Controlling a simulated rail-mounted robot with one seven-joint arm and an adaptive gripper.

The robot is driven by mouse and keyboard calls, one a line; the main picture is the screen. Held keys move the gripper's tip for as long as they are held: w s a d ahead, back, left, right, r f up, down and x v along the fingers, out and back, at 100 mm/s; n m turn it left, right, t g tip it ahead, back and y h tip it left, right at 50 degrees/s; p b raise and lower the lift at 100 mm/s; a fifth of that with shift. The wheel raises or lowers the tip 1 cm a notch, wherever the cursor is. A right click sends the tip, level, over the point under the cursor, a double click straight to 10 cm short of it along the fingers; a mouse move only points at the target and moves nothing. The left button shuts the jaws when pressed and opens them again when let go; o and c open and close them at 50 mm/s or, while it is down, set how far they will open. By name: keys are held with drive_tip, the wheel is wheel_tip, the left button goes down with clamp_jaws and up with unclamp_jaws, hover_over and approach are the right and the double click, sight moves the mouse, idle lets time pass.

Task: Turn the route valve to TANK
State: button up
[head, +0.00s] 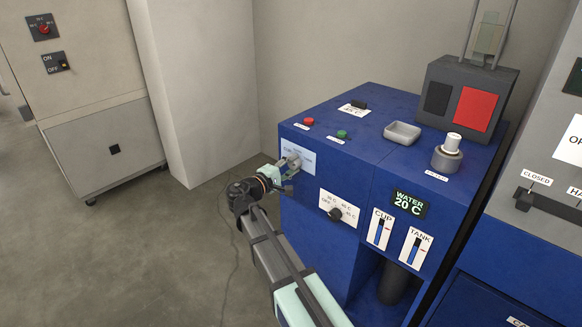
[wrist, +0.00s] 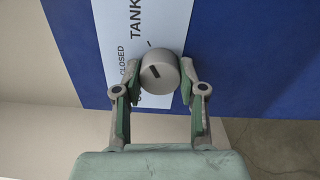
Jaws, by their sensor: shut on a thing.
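The route valve is a round grey knob (wrist: 163,82) on a pale label plate (wrist: 111,30) on the blue panel. In the wrist view TANK reads near the top of the plate and CLOSED to the left; other lettering is hidden behind my finger. A short dark mark on the knob's face slants toward the upper left, on the CLOSED side. My gripper (wrist: 159,72) has one finger on each side of the knob and is shut on it. In the head view my gripper (head: 290,168) is at the plate (head: 306,158) on the machine's left front, and mostly covers the knob.
The blue machine (head: 330,262) has a lower dial (head: 335,213), a WATER 20 C display (head: 409,204) and CUP and TANK gauges right of my gripper. Red (head: 308,121) and green (head: 342,133) buttons are on top. Open floor (head: 150,260) lies to the left.

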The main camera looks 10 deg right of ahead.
drive_tip(key=o, duration=1.1)
drive_tip(key=shift+o, duration=0.2)
drive_tip(key=v, duration=1.2)
